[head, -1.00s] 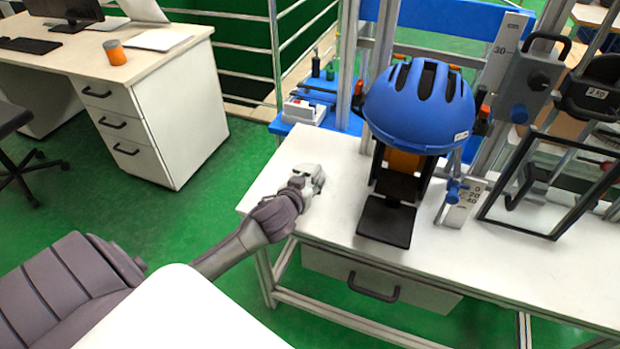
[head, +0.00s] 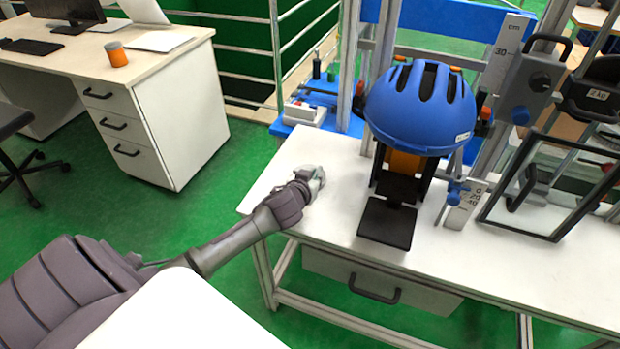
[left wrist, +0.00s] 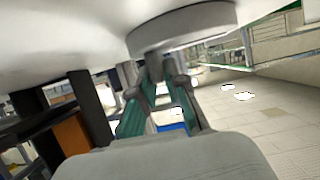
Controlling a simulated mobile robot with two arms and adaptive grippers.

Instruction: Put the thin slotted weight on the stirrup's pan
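My left gripper (head: 317,181) is low over the left part of the white table, in the head view. In the left wrist view its two teal-padded fingers (left wrist: 163,92) stand apart with a gap between them. A pale grey round disc (left wrist: 185,32) with a short grey stem lies just beyond the fingertips there, against the white tabletop. The stem is close to the fingertips; whether they touch it is unclear. The disc may be the slotted weight, but I cannot tell. The gripper hides most of that spot in the head view. I cannot make out the stirrup's pan. My right gripper is out of view.
A blue helmet (head: 420,105) sits on a dark stand with a black plate (head: 387,222) in front, right of my gripper. A black frame (head: 550,190) and a scale (head: 463,205) stand farther right. The white table (head: 330,220) is clear between gripper and stand.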

